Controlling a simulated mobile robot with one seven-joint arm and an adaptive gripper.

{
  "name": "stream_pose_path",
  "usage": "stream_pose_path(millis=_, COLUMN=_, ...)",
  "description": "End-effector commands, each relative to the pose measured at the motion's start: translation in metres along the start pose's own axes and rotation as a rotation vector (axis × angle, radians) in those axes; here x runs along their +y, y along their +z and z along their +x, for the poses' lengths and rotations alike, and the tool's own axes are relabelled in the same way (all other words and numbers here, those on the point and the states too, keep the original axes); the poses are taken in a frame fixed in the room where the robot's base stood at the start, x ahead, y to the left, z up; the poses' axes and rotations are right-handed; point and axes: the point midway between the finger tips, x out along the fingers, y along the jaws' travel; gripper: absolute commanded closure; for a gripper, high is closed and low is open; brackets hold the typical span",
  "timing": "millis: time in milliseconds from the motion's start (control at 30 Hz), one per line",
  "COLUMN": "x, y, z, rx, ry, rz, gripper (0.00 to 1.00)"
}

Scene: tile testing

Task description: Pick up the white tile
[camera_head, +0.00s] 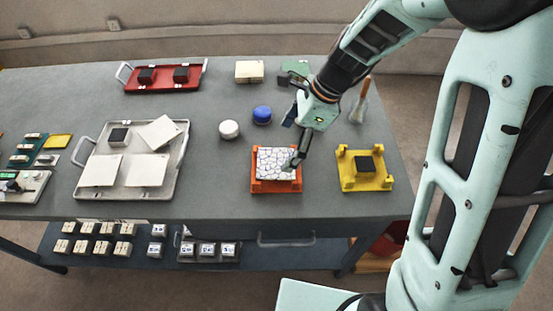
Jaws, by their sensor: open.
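Several plain white tiles lie in the grey tray (181,183) on the left of the table. One white tile (101,170) lies at its lower left, another white tile (147,170) at its lower right, and a turned white tile (160,132) at the top. A white tile with dark crack-like lines (274,163) sits on an orange holder (276,186). My gripper (294,163) is open at the right part of this patterned tile. I cannot tell whether it touches the tile. The arm comes from the upper right and hides part of the tile's right edge.
A yellow holder (347,184) with a black block stands to the right. A white round container (229,130) and a blue one (262,114) stand behind the orange holder. A red tray (163,86) lies at the back left. Bare table lies between the grey tray and the orange holder.

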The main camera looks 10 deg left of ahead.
Motion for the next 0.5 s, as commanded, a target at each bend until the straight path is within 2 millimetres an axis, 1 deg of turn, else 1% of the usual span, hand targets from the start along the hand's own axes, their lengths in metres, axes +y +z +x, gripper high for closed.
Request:
stream_pose_path(millis=167, x=0.002, y=-0.002, z=0.016, rx=0.001, ry=0.003, rz=0.000, gripper=0.07)
stream_pose_path(millis=333, x=0.004, y=-0.004, z=0.043, rx=0.001, ry=0.003, rz=0.001, gripper=0.07)
stream_pose_path(millis=400, x=0.003, y=-0.004, z=0.050, rx=0.001, ry=0.001, rz=-0.001, gripper=0.07)
stream_pose_path(millis=500, x=0.003, y=-0.004, z=0.055, rx=0.001, ry=0.001, rz=-0.001, gripper=0.07)
